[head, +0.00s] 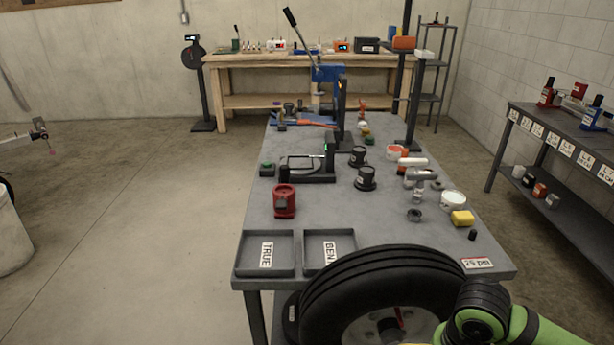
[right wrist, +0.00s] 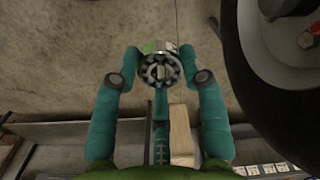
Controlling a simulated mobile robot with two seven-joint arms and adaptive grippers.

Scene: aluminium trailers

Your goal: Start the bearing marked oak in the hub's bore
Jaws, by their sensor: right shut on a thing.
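In the right wrist view, my right gripper (right wrist: 159,58) is shut on a ball bearing (right wrist: 160,70). The bearing's ring of balls and open centre face the camera. A small green and white patch shows at its upper edge, but no mark is readable. In the head view, a black-tyred wheel (head: 385,283) stands at the table's near edge, with a hub (head: 391,327) at its pale centre, partly cut off by the frame. The tyre also shows at the upper right of the wrist view (right wrist: 262,75), apart from the bearing. My left gripper is out of view.
A blue press (head: 328,73) stands farther back.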

